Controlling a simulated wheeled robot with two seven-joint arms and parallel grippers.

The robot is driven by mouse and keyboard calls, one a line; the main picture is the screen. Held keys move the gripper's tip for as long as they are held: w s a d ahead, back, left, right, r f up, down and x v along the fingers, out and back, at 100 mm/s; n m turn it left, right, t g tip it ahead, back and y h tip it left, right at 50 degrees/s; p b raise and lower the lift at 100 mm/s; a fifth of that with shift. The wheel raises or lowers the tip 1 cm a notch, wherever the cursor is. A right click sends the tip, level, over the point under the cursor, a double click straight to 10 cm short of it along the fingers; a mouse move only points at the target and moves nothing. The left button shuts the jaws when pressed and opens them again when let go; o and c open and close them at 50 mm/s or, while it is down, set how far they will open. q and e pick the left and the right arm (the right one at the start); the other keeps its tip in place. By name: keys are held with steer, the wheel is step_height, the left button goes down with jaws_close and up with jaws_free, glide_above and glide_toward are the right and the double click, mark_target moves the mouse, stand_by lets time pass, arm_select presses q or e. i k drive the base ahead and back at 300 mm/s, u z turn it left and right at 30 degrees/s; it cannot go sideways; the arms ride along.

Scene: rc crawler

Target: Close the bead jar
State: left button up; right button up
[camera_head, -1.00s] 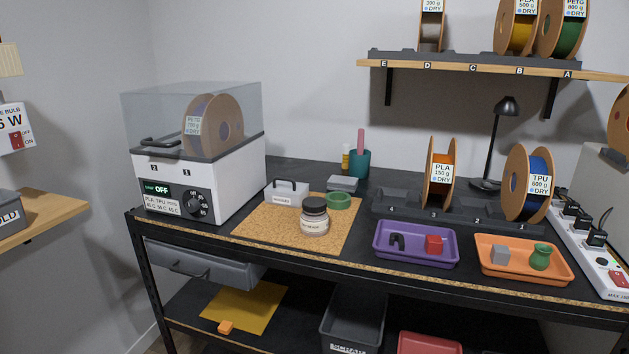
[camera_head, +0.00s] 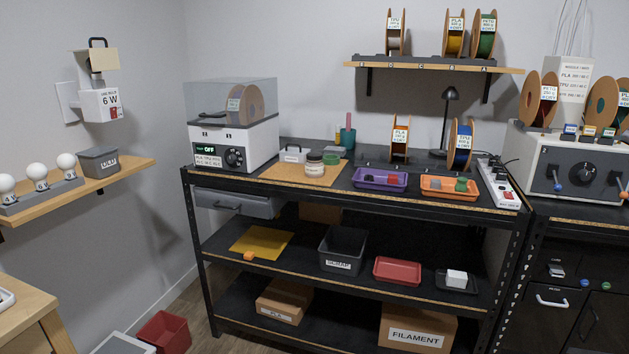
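A small clear jar (camera_head: 315,169) with a white label and a dark top stands upright on the cork mat (camera_head: 283,174) on the workbench. It is too small to tell whether the dark top is a lid or how it sits on the jar. A low green round thing (camera_head: 332,159) lies just behind the jar to the right, apart from it. The label's writing is too small to read. Neither of my grippers is in view.
A white filament dryer (camera_head: 215,148) stands left of the mat. A grey caddy (camera_head: 294,153) stands behind the jar. Purple (camera_head: 379,187) and orange (camera_head: 450,196) trays lie to the right, before a spool rack. The mat's front is clear.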

mark_target(313, 168)
steer(key=u, duration=0.7)
steer(key=i, duration=1.35)
steer(key=u, duration=0.2)
